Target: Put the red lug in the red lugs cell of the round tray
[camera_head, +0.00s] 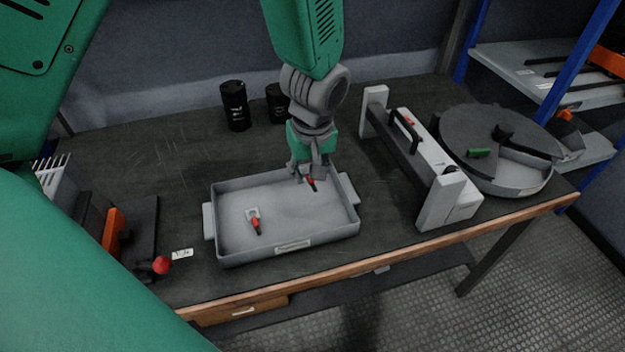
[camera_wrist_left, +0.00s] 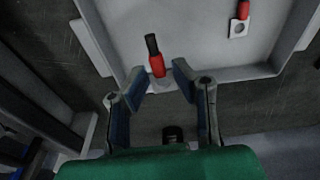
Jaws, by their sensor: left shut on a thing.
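My left gripper (camera_head: 311,172) is at the right end of a grey rectangular bin, pointing down. It is shut on a red lug (camera_head: 311,184) with a dark end; the lug also shows between the fingertips in the left wrist view (camera_wrist_left: 157,62). A second red lug (camera_head: 255,223) with a pale flat tab lies on the bin floor to the left, and it shows at the top right of the left wrist view (camera_wrist_left: 242,12). The round tray (camera_head: 519,187) stands at the table's right end, mostly dark on top. I cannot read which cell is for red lugs. My right gripper is not seen.
The grey bin (camera_head: 290,247) has raised walls. A pale frame with a black handle (camera_head: 404,130) stands between bin and round tray. Two black cylinders (camera_head: 235,105) stand behind. A red-knobbed lever (camera_head: 161,265) is at left. A green piece (camera_head: 479,153) lies on the round tray.

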